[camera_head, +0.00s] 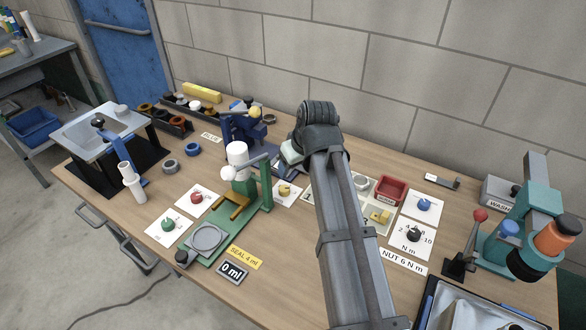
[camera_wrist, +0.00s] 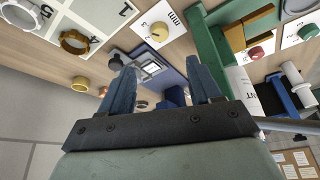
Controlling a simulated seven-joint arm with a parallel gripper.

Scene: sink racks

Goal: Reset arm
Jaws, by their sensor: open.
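My gripper (camera_wrist: 160,66) shows in the wrist view with its two blue-grey fingers spread wide and nothing between them. In the head view my arm reaches up over the middle of the workbench (camera_head: 290,290), and its wrist hides most of the gripper. A pale edge of the gripper shows near the blue fixture (camera_head: 240,125) at the back. In the wrist view a blue device (camera_wrist: 150,66) lies beyond the fingers, apart from them.
A green dispensing stand (camera_head: 267,190) with a white bottle stands left of my arm. A numbered tray (camera_head: 318,192) lies partly behind my arm, beside a red bin (camera_head: 391,190). A teal machine (camera_head: 540,215) stands at right. A sink (camera_head: 85,128) is at left. The block wall rises behind.

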